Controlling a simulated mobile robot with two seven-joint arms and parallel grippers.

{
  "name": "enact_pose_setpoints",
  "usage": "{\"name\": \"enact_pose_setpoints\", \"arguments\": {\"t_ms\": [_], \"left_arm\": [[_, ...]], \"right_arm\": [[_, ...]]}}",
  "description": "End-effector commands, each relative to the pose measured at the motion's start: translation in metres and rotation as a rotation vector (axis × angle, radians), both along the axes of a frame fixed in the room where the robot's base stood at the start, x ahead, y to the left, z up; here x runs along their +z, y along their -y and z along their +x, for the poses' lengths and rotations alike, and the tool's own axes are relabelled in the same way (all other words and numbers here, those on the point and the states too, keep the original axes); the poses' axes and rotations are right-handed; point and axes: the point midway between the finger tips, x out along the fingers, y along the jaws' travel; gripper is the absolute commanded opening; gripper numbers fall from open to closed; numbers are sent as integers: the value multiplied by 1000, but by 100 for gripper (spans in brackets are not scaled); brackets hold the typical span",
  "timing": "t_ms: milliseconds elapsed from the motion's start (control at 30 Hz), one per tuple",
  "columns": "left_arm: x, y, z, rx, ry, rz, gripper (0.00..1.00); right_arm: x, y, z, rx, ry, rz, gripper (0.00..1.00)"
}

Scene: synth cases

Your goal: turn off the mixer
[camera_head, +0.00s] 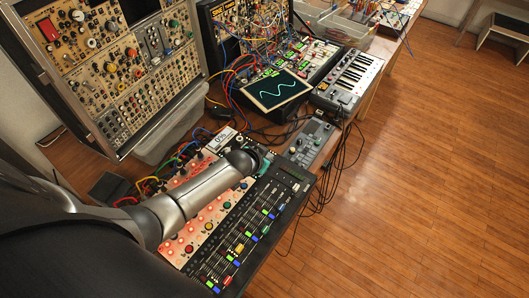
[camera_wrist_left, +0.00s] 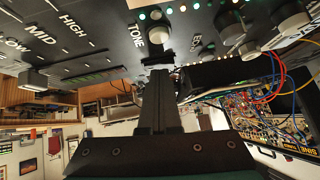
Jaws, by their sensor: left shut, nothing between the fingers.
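The mixer, a long black panel (camera_head: 262,222) with rows of coloured sliders, lies on the wooden bench in the head view. My left arm comes in from the left and reaches over the red-and-white knob panel (camera_head: 205,222) beside it. In the left wrist view my left gripper (camera_wrist_left: 158,72) is shut and empty, its tips close to a dark panel (camera_wrist_left: 95,35) lettered LOW, MID, HIGH and TONE. I cannot tell whether they touch it. A large round knob (camera_wrist_left: 290,20) and a grey cap (camera_wrist_left: 33,80) stand on that panel. No power switch can be made out.
A screen with a green wave (camera_head: 277,90) and a small keyboard (camera_head: 350,75) stand farther back. A tall synthesizer rack (camera_head: 115,65) stands at the left. Loose cables (camera_head: 335,160) hang off the bench's right edge. The wooden floor (camera_head: 430,190) at right is clear.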

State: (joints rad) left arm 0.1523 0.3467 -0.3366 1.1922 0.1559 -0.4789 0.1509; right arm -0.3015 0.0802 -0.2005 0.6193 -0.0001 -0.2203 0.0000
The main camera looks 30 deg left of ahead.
Motion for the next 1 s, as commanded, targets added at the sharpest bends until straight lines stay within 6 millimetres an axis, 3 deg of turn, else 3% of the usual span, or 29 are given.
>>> {"name": "enact_pose_setpoints", "arguments": {"t_ms": [467, 867, 1000], "left_arm": [[4, 3, 0, 0, 1, -2, 0], [44, 3, 3, 1, -1, -3, 0], [55, 3, -12, 0, -2, -3, 0]], "right_arm": [[5, 0, 1, -1, 1, 0, 54], [46, 0, 1, -1, 2, 1, 54], [52, 0, 1, -1, 2, 1, 54]]}}
